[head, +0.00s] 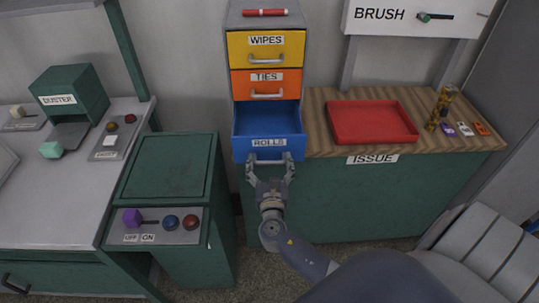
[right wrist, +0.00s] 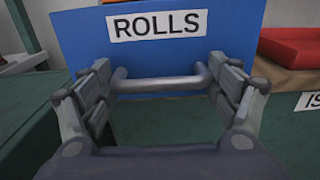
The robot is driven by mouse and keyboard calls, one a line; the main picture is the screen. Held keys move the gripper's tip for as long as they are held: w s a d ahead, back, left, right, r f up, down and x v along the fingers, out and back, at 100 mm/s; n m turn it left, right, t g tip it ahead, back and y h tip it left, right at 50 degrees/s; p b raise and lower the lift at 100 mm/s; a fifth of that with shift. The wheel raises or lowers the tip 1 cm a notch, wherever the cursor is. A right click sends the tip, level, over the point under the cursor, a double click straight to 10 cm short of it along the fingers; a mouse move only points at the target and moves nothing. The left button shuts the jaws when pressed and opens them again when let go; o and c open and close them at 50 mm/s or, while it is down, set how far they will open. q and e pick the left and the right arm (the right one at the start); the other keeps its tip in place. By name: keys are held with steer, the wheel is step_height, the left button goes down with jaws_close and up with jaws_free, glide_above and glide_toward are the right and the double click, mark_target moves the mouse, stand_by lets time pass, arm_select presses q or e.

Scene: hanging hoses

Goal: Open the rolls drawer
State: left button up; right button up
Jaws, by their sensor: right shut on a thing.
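The blue ROLLS drawer (head: 268,125) is the lowest drawer of a grey cabinet and stands pulled out, with its empty-looking inside showing from above. Its label and blue front (right wrist: 230,40) fill the upper part of the right wrist view. My right gripper (head: 270,170) is at the drawer front, shut on the grey bar handle (right wrist: 160,80), with a finger at each end of the bar. The handle also shows in the head view (head: 269,159). My left gripper is not in view.
The yellow WIPES drawer (head: 266,50) and orange TIES drawer (head: 266,84) above are shut. A red tray (head: 371,122) lies on the wooden ISSUE counter (head: 440,142) at right. A green bin (head: 167,168) with a control panel stands at left. A red marker (head: 265,12) lies on top.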

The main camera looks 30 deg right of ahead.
steer(key=shift+a+f, duration=0.1)
steer(key=shift+f, duration=0.05)
steer(key=o, duration=1.3)
steer(key=shift+a, duration=0.1)
steer(key=shift+s+a, duration=0.1)
steer(key=shift+s, duration=0.1)
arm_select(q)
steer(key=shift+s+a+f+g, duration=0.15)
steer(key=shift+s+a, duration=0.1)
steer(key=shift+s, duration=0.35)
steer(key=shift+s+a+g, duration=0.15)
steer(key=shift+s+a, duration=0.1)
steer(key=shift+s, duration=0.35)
arm_select(e)
steer(key=v, duration=1.1)
steer(key=shift+s, duration=0.25)
